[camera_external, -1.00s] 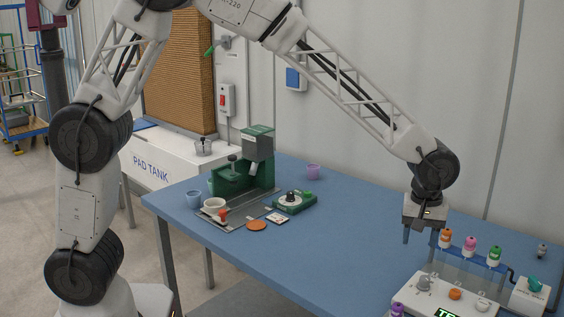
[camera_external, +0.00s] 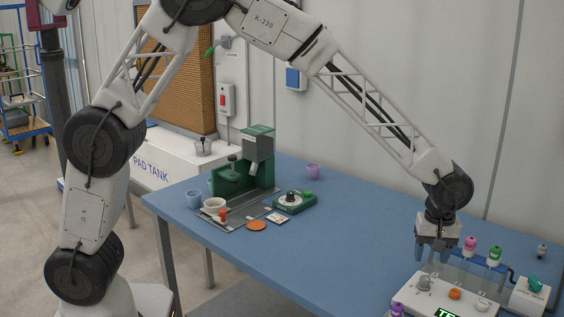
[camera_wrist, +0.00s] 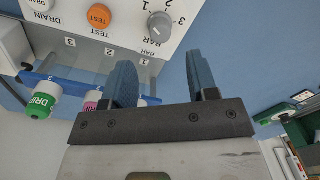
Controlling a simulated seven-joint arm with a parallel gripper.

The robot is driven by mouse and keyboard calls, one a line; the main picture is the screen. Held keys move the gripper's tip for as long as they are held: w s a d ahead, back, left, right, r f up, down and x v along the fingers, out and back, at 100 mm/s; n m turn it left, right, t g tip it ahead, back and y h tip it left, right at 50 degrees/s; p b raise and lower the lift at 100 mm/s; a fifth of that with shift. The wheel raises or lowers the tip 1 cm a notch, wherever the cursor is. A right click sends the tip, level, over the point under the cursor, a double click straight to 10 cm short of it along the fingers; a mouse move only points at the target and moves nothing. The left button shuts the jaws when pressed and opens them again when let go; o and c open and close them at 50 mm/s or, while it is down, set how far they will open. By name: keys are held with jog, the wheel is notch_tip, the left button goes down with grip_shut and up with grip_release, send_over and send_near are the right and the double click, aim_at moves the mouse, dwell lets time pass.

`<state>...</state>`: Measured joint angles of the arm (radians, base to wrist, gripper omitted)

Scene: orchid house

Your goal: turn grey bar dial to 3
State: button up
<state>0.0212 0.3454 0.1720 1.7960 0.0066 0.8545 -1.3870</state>
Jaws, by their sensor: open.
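The grey bar dial (camera_wrist: 160,27) is a round knob on the white panel (camera_wrist: 118,22) at the top of the wrist view, with "BAR" and the numbers 1, 2 and 3 printed around it. I cannot tell for certain which number it points to. In the external view the dial (camera_external: 424,284) stands at the panel's back left, below my gripper. My gripper (camera_external: 432,256) is open and empty above it, apart from it. In the wrist view the two blue fingers of the gripper (camera_wrist: 160,75) are spread, with the dial beyond their tips.
An orange test button (camera_wrist: 99,16) sits beside the dial, with a white drain knob (camera_external: 482,305) further along. Capped bottles (camera_external: 494,255) stand behind the panel. A white box with a teal knob (camera_external: 534,285) is at right. The blue table (camera_external: 340,245) is clear left of the panel.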

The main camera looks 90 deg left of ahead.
aim_at(425, 278)
jog(key=shift+s+f, duration=0.1)
jog(key=shift+f, duration=3.35)
jog(key=c, duration=0.9)
